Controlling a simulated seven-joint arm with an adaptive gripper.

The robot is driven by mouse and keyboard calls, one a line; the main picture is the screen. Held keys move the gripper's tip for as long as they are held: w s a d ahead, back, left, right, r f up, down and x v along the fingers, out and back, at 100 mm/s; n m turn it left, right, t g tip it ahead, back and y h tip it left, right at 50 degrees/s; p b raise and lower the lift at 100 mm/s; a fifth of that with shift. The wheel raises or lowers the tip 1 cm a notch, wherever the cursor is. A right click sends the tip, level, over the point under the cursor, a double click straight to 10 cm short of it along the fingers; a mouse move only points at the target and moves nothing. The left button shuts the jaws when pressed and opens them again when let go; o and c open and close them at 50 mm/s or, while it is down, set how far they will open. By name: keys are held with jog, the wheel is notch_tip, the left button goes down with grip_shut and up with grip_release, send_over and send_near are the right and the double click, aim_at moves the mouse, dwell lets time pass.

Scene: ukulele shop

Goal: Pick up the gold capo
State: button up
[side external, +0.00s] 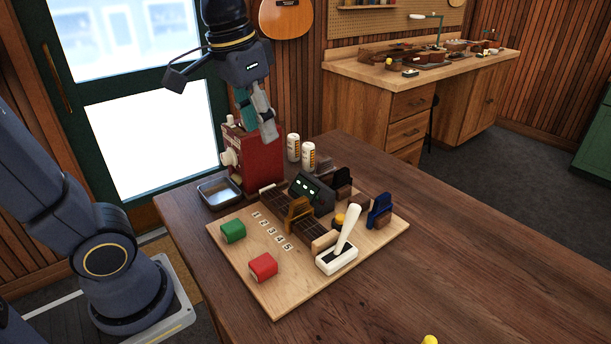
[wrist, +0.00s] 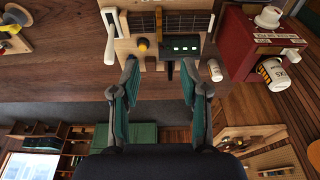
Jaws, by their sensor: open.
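The gold capo (side external: 298,214) stands upright across the dark fretboard (side external: 277,203) on the wooden board in the side view.
The board (side external: 290,292) also carries a blue capo (side external: 380,212), a black capo (side external: 342,182), a dark tuner (side external: 312,194), a white lever (side external: 346,234), and green (side external: 232,231) and red (side external: 263,267) blocks. A red box (side external: 262,158), metal tray (side external: 218,193) and two cans (side external: 308,156) stand behind.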

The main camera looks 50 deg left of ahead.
jog(key=g, duration=0.2)
send_near(299, 200)
notch_tip(299, 200, down, 5)
jog(key=shift+s+f, duration=0.1)
jog(key=shift+w+f, duration=0.15)
jog(key=shift+f, duration=1.35)
jog(key=shift+w+f, duration=0.1)
jog(key=shift+f, duration=1.4)
grip_shut()
